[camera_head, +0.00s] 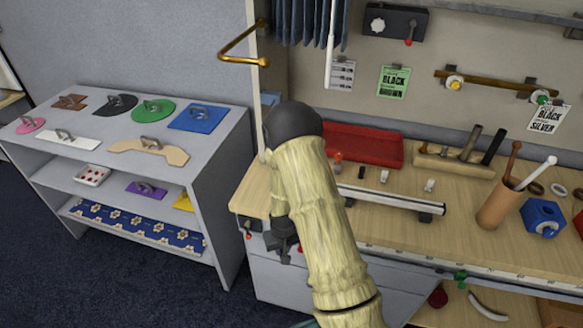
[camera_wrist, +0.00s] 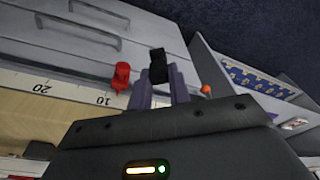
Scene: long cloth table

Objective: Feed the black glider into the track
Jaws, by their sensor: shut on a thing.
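My gripper (camera_wrist: 159,84) is shut on a small black piece, the black glider (camera_wrist: 158,66), which sticks out past the grey fingertips in the wrist view. In the head view my gripper (camera_head: 285,254) hangs low in front of the bench's left front edge, and the glider cannot be told apart from the dark fingers. The white track (camera_head: 388,199) with dark end pieces lies on the bench top, right of my arm and apart from my gripper. My arm covers the area near its left end.
Small pieces, a dark one (camera_head: 361,172) and a white one (camera_head: 429,185), stand behind the track. A red tray (camera_head: 365,146) is farther back. A red knob (camera_wrist: 121,77) is close beside my fingers. A grey shelf unit (camera_head: 228,150) with coloured boards stands left.

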